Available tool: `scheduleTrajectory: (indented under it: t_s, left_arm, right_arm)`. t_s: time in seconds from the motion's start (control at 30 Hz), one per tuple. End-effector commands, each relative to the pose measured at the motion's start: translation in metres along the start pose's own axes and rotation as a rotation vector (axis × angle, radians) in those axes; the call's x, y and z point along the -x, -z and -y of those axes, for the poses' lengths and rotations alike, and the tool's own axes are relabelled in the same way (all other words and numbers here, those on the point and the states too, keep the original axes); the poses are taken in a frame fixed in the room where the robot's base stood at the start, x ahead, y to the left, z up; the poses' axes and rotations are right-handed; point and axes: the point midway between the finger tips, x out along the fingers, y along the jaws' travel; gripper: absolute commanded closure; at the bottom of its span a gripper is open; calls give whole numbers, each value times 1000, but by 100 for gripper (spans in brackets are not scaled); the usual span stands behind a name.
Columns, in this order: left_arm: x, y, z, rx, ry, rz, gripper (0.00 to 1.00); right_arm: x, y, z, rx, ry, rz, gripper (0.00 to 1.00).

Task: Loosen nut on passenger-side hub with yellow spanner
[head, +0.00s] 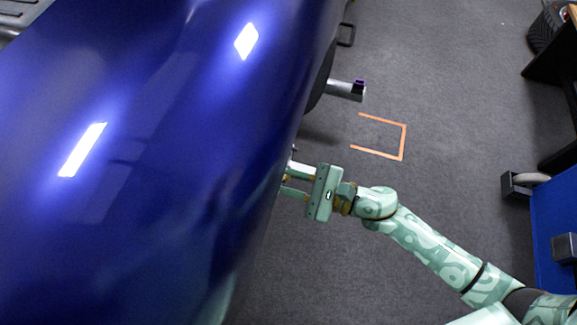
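My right gripper (288,182) reaches in from the right to the edge of the blue car body. Its two fingers show a gap between them, but their tips run to the bodywork's edge and partly out of sight, so I cannot tell whether they hold anything. A grey cylindrical shaft with a dark purple end (346,90) sticks out from the car's side, farther up the picture and apart from the gripper; a dark round part shows behind it. I cannot make out the yellow spanner or the nut. My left gripper is not in view.
The glossy blue car body (150,170) fills the left half. An orange bracket-shaped marking (403,140) lies on the grey floor. A blue cabinet (556,220) and a castor wheel (527,181) stand at the right, a tyre (548,27) at top right. Floor between is clear.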

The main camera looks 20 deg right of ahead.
Motion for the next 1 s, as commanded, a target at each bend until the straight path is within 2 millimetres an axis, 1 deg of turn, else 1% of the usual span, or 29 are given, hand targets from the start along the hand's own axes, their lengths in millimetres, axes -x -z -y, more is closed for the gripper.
scheduleTrajectory:
  t_s: [0.03, 0.37, 0.47, 0.6, 0.73, 1.0]
  left_arm:
    - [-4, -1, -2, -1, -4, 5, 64]
    - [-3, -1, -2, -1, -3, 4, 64]
    - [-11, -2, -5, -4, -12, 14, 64]
    - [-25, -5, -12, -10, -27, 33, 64]
    - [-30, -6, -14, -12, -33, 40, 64]
    - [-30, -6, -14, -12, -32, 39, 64]
  right_arm:
    - [0, 3, -7, 10, -5, -3, 100]
    - [0, 1, -7, 26, -4, -3, 100]
    - [1, 5, -16, 56, -6, -3, 100]
    - [1, 9, -33, 151, -6, -4, 100]
    - [1, 8, -41, 224, -5, -4, 100]
    - [0, 5, -41, 251, -3, -2, 100]
